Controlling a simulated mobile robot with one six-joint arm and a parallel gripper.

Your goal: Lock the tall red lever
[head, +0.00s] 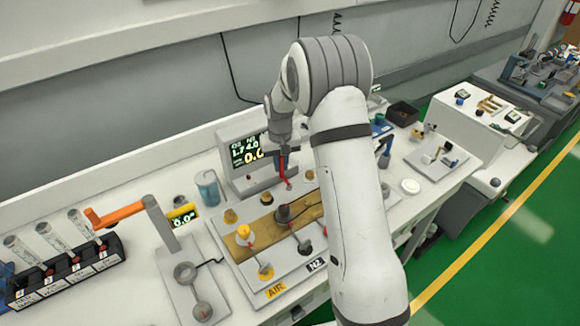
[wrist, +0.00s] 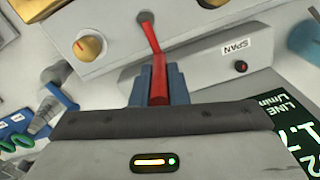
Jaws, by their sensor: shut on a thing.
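The tall red lever (head: 282,165) stands at the back of the panel in front of a display unit, in the head view. In the wrist view the red lever (wrist: 152,42) rises from a dark round socket and runs tilted to between my jaws. My gripper (head: 284,152) comes down from above onto the lever's upper part. In the wrist view the blue fingers of my gripper (wrist: 160,85) are shut on the lever from both sides. The lever's top end is partly hidden by the gripper body.
The display unit (head: 234,150) stands right behind the lever. A light panel (head: 225,233) with a yellow valve and several knobs lies in front. An orange-handled post (head: 160,222) stands to the left, near a blue cup (head: 208,188). A brass knob (wrist: 88,45) is beside the lever.

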